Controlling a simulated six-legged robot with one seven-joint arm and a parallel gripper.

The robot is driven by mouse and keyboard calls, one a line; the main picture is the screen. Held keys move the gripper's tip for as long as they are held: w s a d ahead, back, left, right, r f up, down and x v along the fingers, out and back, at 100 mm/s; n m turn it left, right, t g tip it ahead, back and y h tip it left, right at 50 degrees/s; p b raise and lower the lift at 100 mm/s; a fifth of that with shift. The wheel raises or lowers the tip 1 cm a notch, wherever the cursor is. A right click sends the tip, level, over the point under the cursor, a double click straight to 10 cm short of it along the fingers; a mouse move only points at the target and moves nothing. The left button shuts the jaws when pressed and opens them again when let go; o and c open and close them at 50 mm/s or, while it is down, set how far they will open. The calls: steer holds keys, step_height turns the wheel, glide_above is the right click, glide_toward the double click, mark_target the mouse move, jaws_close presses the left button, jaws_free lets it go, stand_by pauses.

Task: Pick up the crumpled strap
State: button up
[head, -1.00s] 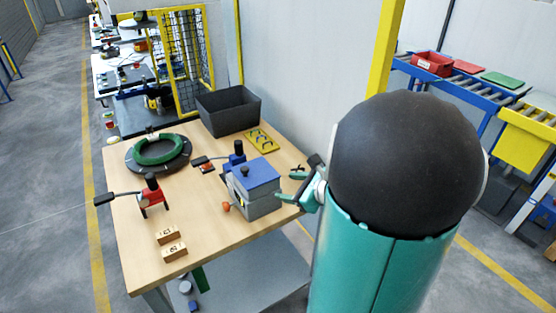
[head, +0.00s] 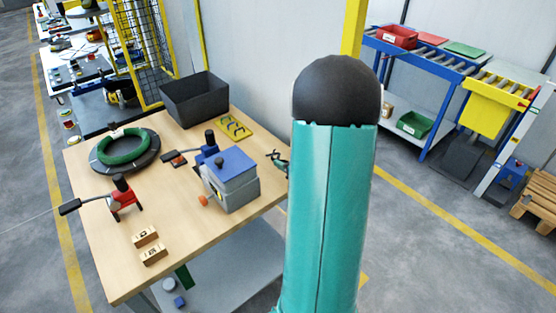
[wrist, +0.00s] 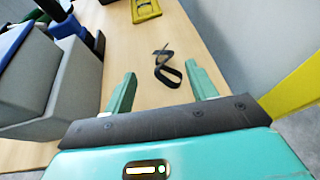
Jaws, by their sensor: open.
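The crumpled strap (wrist: 165,66) is a dark, twisted loop lying on the wooden table top, seen in the wrist view ahead of my gripper. My gripper (wrist: 160,72) is open, with one teal finger on each side of the strap in the picture. Nothing shows between the fingers being held, and I cannot tell how high they are above the table. In the head view my arm hides most of the gripper; a small teal and dark part (head: 281,163) shows at the table's right edge.
A grey box with a blue lid (head: 231,167) stands left of the gripper. A yellow plate (head: 235,127) and a dark bin (head: 195,98) are at the back. A green coil (head: 122,146), a red clamp (head: 122,194) and wooden blocks (head: 151,247) lie further left. The wood around the strap is clear.

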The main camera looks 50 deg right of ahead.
mark_target(279, 155)
steer(key=x, duration=0.5)
steer(key=shift+s+d+f, duration=0.15)
steer(key=shift+f, duration=0.05)
steer(key=c, duration=1)
